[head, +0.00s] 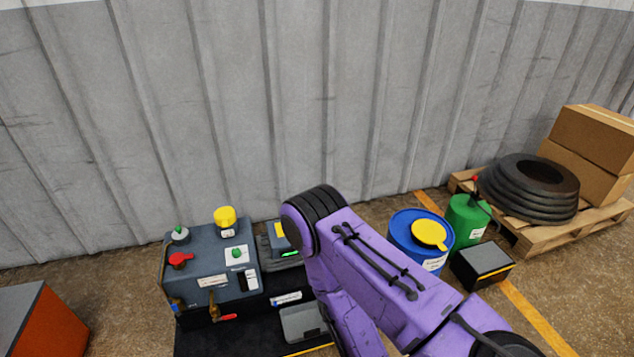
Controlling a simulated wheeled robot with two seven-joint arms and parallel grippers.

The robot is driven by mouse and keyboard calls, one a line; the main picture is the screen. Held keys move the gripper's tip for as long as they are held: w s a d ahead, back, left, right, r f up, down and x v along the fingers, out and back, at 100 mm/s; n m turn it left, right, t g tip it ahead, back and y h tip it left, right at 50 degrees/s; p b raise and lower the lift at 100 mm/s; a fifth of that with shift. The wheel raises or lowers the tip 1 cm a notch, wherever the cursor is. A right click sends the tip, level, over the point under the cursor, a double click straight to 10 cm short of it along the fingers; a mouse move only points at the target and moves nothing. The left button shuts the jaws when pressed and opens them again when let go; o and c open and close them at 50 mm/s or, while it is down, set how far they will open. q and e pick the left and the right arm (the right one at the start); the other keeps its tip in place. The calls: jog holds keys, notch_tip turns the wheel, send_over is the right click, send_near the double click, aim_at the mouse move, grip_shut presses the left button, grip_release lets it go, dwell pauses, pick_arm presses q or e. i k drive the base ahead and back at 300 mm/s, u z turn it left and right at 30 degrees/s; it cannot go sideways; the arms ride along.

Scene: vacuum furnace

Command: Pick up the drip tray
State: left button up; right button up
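A shallow grey tray (299,324), which looks like the drip tray, lies on the black base (220,338) in front of the machine. Its right side is partly hidden by my purple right arm. My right arm comes in from the lower right, bends at a black joint and runs back down past the tray's right side. My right gripper is below the picture or hidden. My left arm and gripper are not in view.
The grey machine (213,268) with red, yellow and green controls stands behind the tray. An orange box (50,325) is at the lower left. A blue drum (408,239), a green can (467,222), a black box (482,265) and a loaded pallet (530,236) stand right.

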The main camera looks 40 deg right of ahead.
aim_at(303, 321)
jog(key=z, duration=1.5)
jog(key=k, duration=0.45)
jog(key=z, duration=0.95)
jog(key=i, duration=1.25)
jog(key=u, duration=1.25)
jog(key=i, duration=0.55)
jog(key=u, duration=0.5)
